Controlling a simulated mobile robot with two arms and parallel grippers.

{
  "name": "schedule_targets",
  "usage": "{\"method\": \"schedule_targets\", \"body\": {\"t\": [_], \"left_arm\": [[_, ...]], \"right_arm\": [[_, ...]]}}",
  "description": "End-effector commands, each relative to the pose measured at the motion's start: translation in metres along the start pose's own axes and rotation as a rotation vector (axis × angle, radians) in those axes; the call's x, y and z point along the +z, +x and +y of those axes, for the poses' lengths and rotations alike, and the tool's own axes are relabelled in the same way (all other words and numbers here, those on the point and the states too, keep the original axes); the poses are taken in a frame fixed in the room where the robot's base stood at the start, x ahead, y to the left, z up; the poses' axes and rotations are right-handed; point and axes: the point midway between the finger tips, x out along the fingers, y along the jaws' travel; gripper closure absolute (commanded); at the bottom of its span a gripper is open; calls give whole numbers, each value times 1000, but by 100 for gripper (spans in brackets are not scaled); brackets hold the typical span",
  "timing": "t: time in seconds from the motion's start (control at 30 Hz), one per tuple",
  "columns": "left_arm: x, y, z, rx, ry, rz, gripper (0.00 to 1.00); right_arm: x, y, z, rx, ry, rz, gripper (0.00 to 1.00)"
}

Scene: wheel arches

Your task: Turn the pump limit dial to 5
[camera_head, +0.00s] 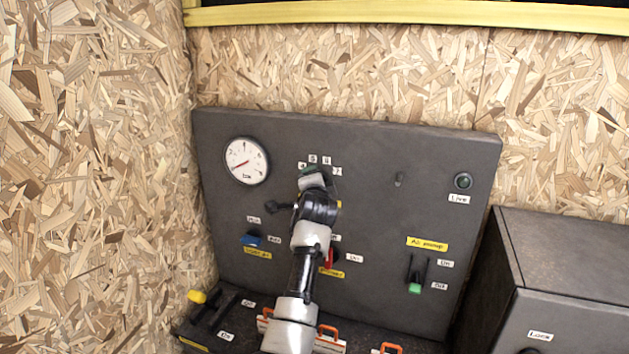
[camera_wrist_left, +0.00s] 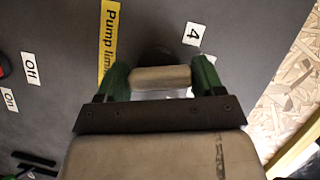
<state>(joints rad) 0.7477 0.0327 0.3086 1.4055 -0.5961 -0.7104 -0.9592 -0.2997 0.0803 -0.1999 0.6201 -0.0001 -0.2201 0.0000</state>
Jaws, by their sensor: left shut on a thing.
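My left gripper (camera_head: 314,176) is up against the grey panel (camera_head: 370,245), at the arc of small white number labels (camera_head: 313,158). In the left wrist view its two green fingers (camera_wrist_left: 161,80) are closed on the pale bar of the pump limit dial (camera_wrist_left: 160,77), one finger on each side. A dark round part shows behind the bar. The "4" label (camera_wrist_left: 191,34) and the yellow "Pump limit" label (camera_wrist_left: 108,38) are close by. In the head view my gripper and arm hide most of the dial. I cannot tell which number it points to. My right gripper is not in view.
A round gauge (camera_head: 246,161) is left of the dial, and a dark lamp (camera_head: 463,181) is at the panel's right. A blue knob (camera_head: 252,239), a red switch (camera_head: 329,258) and a green-tipped lever (camera_head: 415,287) are lower. A dark box (camera_head: 570,270) stands at right.

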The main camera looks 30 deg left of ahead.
Motion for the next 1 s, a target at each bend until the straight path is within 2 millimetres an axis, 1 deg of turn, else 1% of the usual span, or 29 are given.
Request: {"method": "schedule_targets", "body": {"t": [0.23, 0.6, 0.63, 0.77, 1.0], "left_arm": [[1, 0, 2, 18, -34, -1, 56], [1, 0, 3, 19, -35, -1, 56], [1, 0, 3, 19, -35, -1, 27], [0, 0, 2, 18, -35, -1, 7], [0, 0, 1, 16, -34, 0, 6]], "right_arm": [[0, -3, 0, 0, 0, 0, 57], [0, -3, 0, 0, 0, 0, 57], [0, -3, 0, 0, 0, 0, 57], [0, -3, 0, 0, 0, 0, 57], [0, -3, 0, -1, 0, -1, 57]]}}
